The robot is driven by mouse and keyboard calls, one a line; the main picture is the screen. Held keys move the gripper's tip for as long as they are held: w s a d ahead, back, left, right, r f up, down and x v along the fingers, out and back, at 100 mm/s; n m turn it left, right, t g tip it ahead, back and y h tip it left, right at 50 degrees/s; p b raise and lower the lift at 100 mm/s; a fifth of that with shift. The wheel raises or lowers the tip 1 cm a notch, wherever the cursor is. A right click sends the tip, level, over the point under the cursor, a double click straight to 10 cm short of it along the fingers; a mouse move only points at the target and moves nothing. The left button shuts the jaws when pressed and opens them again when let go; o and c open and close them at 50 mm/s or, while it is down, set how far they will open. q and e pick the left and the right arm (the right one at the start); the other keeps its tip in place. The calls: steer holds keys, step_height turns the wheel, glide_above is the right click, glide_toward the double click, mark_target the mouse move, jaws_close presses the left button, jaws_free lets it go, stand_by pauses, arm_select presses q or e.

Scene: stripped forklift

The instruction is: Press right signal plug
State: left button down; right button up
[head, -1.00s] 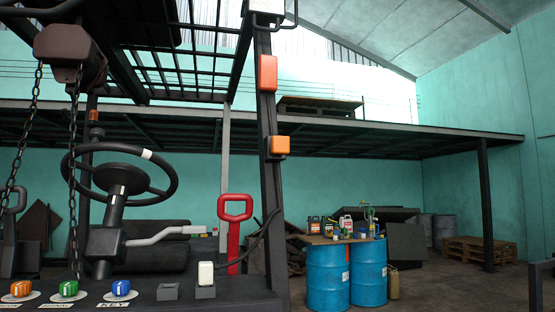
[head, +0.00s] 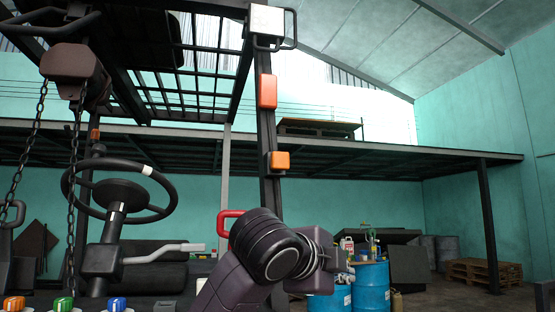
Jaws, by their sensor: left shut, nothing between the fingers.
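No part is labelled as the right signal plug, and I cannot tell which one it is. Two orange signal blocks sit on the dark pillar of the forklift, an upper one (head: 267,91) and a lower one (head: 279,161). On the dash stand an orange knob (head: 14,303), a green knob (head: 63,304) and a blue knob (head: 116,304). My left gripper (head: 347,264) is shut and empty, right of the pillar, below the lower orange block and apart from it. My left arm hides the right part of the dash and most of the red handle (head: 226,219). My right gripper is out of view.
The steering wheel (head: 119,194) and a grey lever (head: 165,253) stand left of my arm. Chains (head: 73,190) hang at the left. Blue drums (head: 370,285) with bottles stand behind my gripper. Open air lies right of the pillar.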

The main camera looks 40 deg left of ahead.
arm_select(q)
steer(key=s+a+r+t, duration=0.1)
steer(key=s+a+r, duration=0.3)
steer(key=s+r, duration=0.4)
steer(key=s+a+r+t+y, duration=0.1)
steer(key=s+a+r, duration=0.4)
steer(key=r, duration=1)
steer(key=s+t, duration=0.1)
steer(key=s, duration=0.2)
steer(key=shift+s+a+r+m+y, duration=0.2)
steer(key=shift+r+m+y, duration=0.1)
steer(key=shift+m, duration=0.1)
steer(key=shift+w, duration=0.2)
steer(key=p, duration=0.3)
glide_toward(287, 161)
steer(key=w+d, duration=0.2)
steer(key=w+a, duration=0.2)
steer(key=w, duration=0.1)
steer(key=shift+f+p, duration=0.1)
steer(key=shift+p, duration=0.2)
steer(key=shift+w+a+f, duration=0.1)
steer(key=shift+w+a, duration=0.2)
steer(key=shift+a, duration=0.15)
steer(key=shift+d, duration=0.1)
